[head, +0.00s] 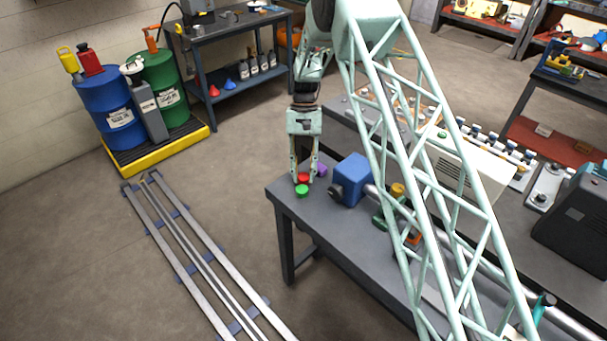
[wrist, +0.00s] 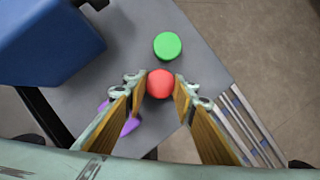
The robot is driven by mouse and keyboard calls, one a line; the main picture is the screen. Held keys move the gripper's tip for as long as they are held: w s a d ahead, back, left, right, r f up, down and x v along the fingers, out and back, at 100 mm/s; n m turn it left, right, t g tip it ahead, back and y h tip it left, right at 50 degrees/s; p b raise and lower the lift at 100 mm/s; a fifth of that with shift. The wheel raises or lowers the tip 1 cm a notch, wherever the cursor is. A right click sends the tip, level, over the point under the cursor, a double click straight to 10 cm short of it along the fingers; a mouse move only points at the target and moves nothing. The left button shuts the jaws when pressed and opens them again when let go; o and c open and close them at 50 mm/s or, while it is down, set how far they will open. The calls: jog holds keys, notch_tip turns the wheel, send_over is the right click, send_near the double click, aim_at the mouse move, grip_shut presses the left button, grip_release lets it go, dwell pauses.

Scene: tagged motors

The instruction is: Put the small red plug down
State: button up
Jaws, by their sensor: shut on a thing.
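The small red plug (head: 304,177) is between the fingertips of my gripper (head: 304,179), low over the near left corner of the grey bench (head: 291,207). In the wrist view the red plug (wrist: 160,83) sits between the two fingertips of my gripper (wrist: 160,88), which is shut on it. A green plug (head: 302,191) stands on the bench close in front of it; it also shows in the wrist view (wrist: 168,45). A purple plug (head: 321,170) is just behind to the right, partly hidden by a finger in the wrist view (wrist: 131,124). I cannot tell whether the red plug touches the bench.
A blue motor (head: 352,178) stands on the bench to the right of my gripper. My lattice arm crosses above the bench. The bench's left edge is close to the plugs. Floor rails (head: 196,258) and drums on a yellow pallet (head: 157,158) lie to the left.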

jog(key=o, duration=0.7)
jog(key=shift+f, duration=0.1)
jog(key=shift+o, duration=0.2)
jog(key=shift+r, duration=0.2)
jog(key=v, duration=1.2)
jog(key=shift+p, duration=0.4)
